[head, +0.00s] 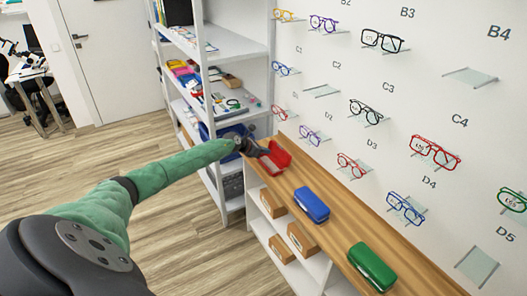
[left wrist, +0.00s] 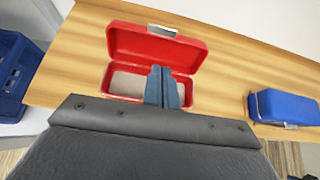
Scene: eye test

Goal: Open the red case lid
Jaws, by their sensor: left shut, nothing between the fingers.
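The red case (head: 281,152) stands at the far end of the wooden counter. In the left wrist view the red case (left wrist: 153,46) has its lid raised and tilted back, with a silver clasp at the lid's edge. The grey lining of its lower half shows, and I see nothing lying in it. My left gripper (head: 265,154) is shut and empty at the case. In the left wrist view its fingertips (left wrist: 160,69) lie together in front of the open case; I cannot tell whether they touch it. My right gripper is not in view.
A blue case (head: 312,204) and a green case (head: 371,267) lie shut along the wooden counter (head: 341,232). Glasses hang on the wall at the right.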

